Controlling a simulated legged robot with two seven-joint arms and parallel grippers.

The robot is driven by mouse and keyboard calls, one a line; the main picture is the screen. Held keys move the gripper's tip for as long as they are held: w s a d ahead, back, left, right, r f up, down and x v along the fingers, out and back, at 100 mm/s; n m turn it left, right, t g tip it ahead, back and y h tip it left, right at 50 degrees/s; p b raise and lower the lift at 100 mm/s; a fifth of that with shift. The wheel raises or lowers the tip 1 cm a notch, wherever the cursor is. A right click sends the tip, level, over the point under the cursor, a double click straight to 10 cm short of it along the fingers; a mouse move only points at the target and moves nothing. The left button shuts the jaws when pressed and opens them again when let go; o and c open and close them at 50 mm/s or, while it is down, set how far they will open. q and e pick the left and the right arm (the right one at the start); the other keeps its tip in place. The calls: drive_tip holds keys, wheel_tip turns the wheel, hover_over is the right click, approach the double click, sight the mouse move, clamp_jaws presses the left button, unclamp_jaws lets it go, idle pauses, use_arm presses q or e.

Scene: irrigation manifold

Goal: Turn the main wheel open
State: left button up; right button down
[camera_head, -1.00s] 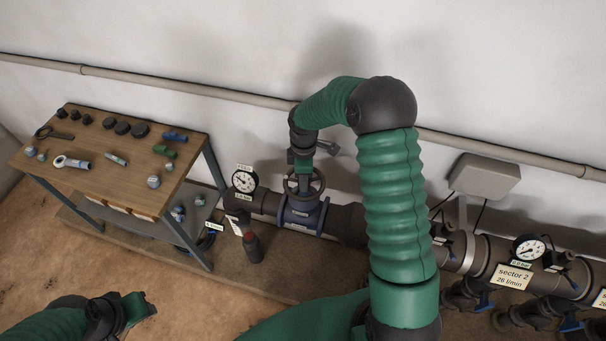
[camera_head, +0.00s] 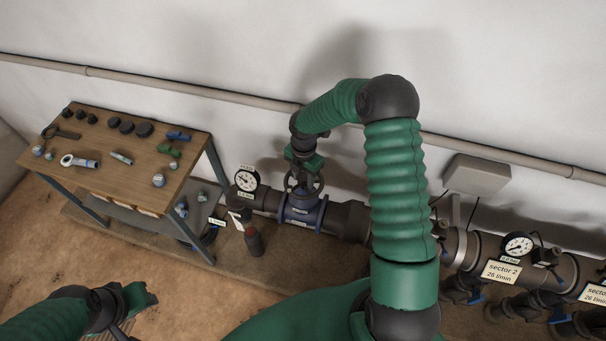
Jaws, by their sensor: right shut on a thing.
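The main wheel (camera_head: 316,187) is a dark handwheel on top of a blue valve body (camera_head: 302,212) in the dark pipe, near the middle of the view. My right gripper (camera_head: 303,170) comes down on the wheel from above and is shut on it. The jaws and my wrist hide part of the rim, so the exact contact is hard to see. My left gripper (camera_head: 143,295) is at the lower left, above the floor and away from the wheel. Its jaws are too unclear to tell open from shut.
A wooden bench (camera_head: 135,155) with fittings and tools stands at the left. A dark bottle with a red top (camera_head: 253,242) stands before the pipe. A feed gauge (camera_head: 246,179) is left of the valve; a sector 2 gauge (camera_head: 518,246) is at the right. My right arm hides pipe between.

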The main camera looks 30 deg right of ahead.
sight(304, 175)
drive_tip(key=n, duration=0.1)
drive_tip(key=n+p, duration=0.1)
drive_tip(key=n, duration=0.1)
drive_tip(key=shift+w+d+r+n, duration=0.15)
drive_tip(key=shift+w+r+n, duration=0.05)
drive_tip(key=shift+n, duration=0.1)
idle(1.2)
drive_tip(key=c, duration=1.3)
unclamp_jaws()
drive_tip(key=shift+o, duration=0.7)
drive_tip(key=shift+f, duration=0.2)
drive_tip(key=shift+r, duration=0.1)
wheel_tip(304, 175, up, 17)
drive_tip(key=b, duration=0.3)
drive_tip(key=shift+f, duration=0.2)
